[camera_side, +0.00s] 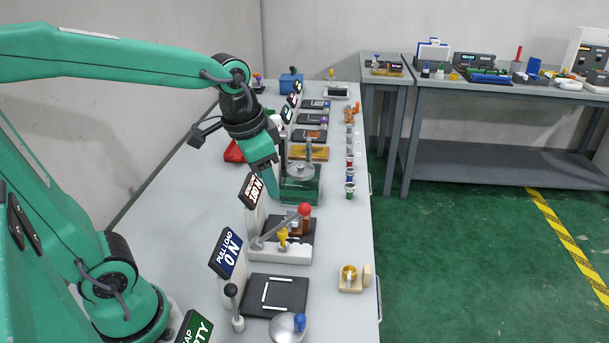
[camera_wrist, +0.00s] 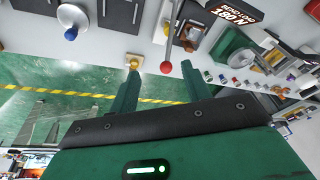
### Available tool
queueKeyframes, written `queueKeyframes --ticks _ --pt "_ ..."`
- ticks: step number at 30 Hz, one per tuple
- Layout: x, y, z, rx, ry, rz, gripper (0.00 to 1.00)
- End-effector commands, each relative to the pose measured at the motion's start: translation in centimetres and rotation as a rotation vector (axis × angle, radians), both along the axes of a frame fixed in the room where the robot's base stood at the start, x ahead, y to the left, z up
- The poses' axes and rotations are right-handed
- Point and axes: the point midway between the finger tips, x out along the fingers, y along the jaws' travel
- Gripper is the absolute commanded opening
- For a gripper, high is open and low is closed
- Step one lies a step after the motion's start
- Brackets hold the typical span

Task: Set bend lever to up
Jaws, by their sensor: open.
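The bend lever (camera_side: 280,226) is a grey bar with a red ball knob (camera_side: 304,209), on a white-based station beneath a dark sign. From its pivot at the left, the bar slants up to the right. In the wrist view, the bar (camera_wrist: 172,38) and red knob (camera_wrist: 166,67) show beyond my fingertips, near the middle. My gripper (camera_side: 273,188) is pointed downward, above and beyond the lever station in the side view, apart from the knob. In the wrist view its two fingers (camera_wrist: 157,82) are spread, with nothing between them.
A green machine with a round plate (camera_side: 300,188) stands just beyond the lever. Nearer are the pull load sign (camera_side: 229,252), a black pad (camera_side: 275,296) and a dish with a blue knob (camera_side: 288,325). A cream holder with a yellow part (camera_side: 350,278) sits near the table's right edge.

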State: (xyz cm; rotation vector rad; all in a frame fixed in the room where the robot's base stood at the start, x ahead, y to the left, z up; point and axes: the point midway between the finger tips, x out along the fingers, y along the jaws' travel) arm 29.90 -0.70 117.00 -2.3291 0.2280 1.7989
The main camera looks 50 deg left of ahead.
Motion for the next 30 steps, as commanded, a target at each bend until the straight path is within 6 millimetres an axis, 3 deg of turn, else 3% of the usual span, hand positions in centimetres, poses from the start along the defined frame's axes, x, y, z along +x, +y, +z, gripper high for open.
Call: queueKeyframes --ticks 15,21,30 --pt "6.9 -0.9 -4.6 0.036 0.21 -0.215 0.48" --pt "8.1 -1.1 -5.8 0.039 0.247 -0.257 0.48" --pt "8.3 -1.2 -6.1 0.04 0.254 -0.265 0.48"
